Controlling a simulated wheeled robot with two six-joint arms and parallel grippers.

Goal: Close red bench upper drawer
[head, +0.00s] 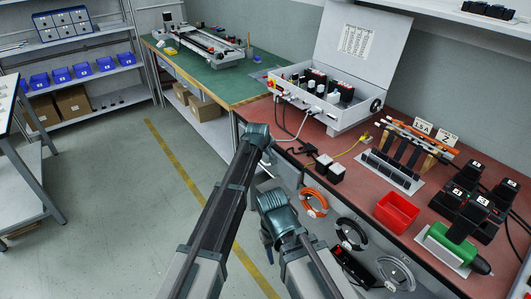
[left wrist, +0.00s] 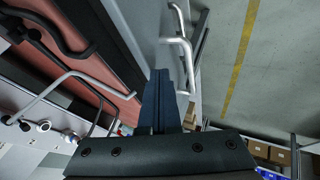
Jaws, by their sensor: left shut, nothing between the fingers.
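The red bench (head: 375,215) runs along the right side in the head view. Its grey front (left wrist: 138,25) with two silver bar handles (left wrist: 178,50) shows in the left wrist view. How far the upper drawer stands out from the bench I cannot tell. My left gripper (left wrist: 160,75) is shut and empty, its fingers beside the bench front, near the handles. Whether it touches the front is unclear. In the head view my left arm reaches to the bench's far front corner and its fingers are hidden. My right arm is bent near the bench front; its gripper does not show.
A white open-lidded box (head: 325,105) with cables, a red bin (head: 397,212) and a green screwdriver (head: 450,245) are on the bench. Cable coils (head: 313,203) hang on its front. A green-topped bench (head: 215,80) stands beyond. The floor (head: 110,190) left of the arms is clear.

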